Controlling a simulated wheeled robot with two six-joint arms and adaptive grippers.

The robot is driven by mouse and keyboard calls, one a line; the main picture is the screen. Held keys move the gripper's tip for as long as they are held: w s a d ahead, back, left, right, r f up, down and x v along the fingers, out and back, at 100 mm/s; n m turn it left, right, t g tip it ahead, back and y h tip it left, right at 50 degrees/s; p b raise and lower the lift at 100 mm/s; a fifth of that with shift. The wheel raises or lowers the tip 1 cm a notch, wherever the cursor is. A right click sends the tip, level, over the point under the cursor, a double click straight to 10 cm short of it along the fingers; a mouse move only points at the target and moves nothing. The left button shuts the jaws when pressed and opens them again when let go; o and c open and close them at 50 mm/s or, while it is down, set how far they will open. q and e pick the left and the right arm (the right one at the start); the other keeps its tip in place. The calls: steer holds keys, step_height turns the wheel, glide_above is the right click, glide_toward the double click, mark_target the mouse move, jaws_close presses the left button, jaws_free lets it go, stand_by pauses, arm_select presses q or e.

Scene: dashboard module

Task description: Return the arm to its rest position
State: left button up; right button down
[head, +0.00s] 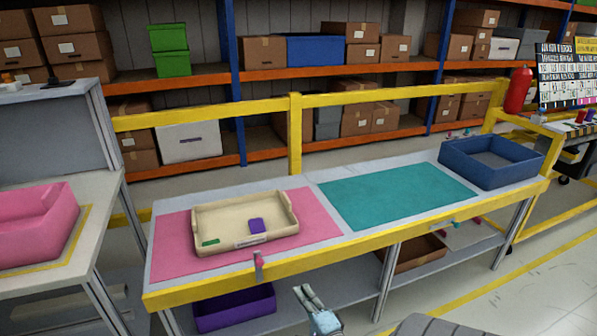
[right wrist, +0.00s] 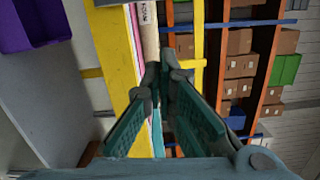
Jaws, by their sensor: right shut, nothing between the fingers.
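My right gripper (head: 306,294) is low at the bottom middle of the head view, in front of the workbench's yellow front rail (head: 345,261). Its fingers come together and are shut with nothing between them, as the right wrist view (right wrist: 163,78) also shows. It is apart from the beige tray (head: 282,233) on the pink mat (head: 172,252). The tray holds a purple block (head: 258,226) and a green piece (head: 211,242). My left gripper is not in view.
A teal mat (head: 395,195) lies clear at the bench's middle. A blue bin (head: 490,170) stands at its right end. A purple bin (head: 235,310) sits on the lower shelf. A pink bin (head: 35,225) is on the left table.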

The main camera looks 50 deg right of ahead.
stand_by(0.5)
steer(key=s+a+f+n+g+y, duration=0.35)
steer(key=s+f+n, duration=0.25)
steer(key=f+n, duration=0.4)
steer(key=s+a+f+n+g+y, duration=0.2)
steer(key=s+a+f+n+g, duration=0.25)
steer(key=f+n, duration=0.5)
steer(key=s+a+f+n+g+y+p, duration=0.1)
steer(key=s+a+f, duration=0.4)
steer(key=s, duration=0.5)
steer(key=s+a+f+n+g+p, duration=0.1)
steer(key=s+a+f+n+g, duration=0.3)
steer(key=s, duration=0.6)
steer(key=shift+s+a+f+g+y, duration=0.35)
steer(key=shift+a+f+g, duration=0.6)
steer(key=shift+g, duration=0.25)
